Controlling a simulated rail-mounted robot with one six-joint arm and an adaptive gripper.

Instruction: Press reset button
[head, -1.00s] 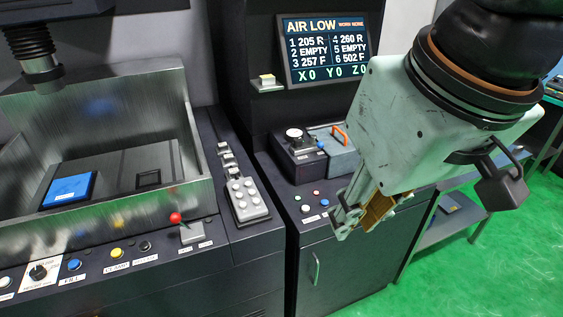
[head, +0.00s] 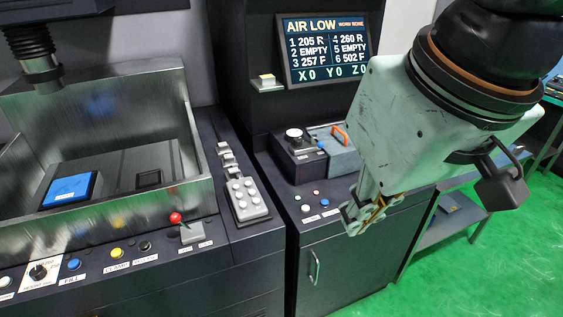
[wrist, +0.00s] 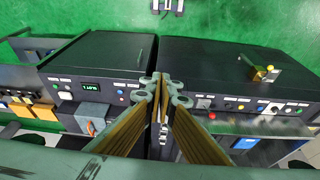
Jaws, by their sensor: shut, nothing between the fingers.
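My gripper (head: 366,215) is shut and empty, hanging over the front edge of the right cabinet. Its fingers meet at the tips in the wrist view (wrist: 163,86).
A screen (head: 324,48) reads AIR LOW. At left are a metal tank (head: 100,80), a grey keypad (head: 246,198) and a red-knobbed lever (head: 176,218). Green floor is free at right.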

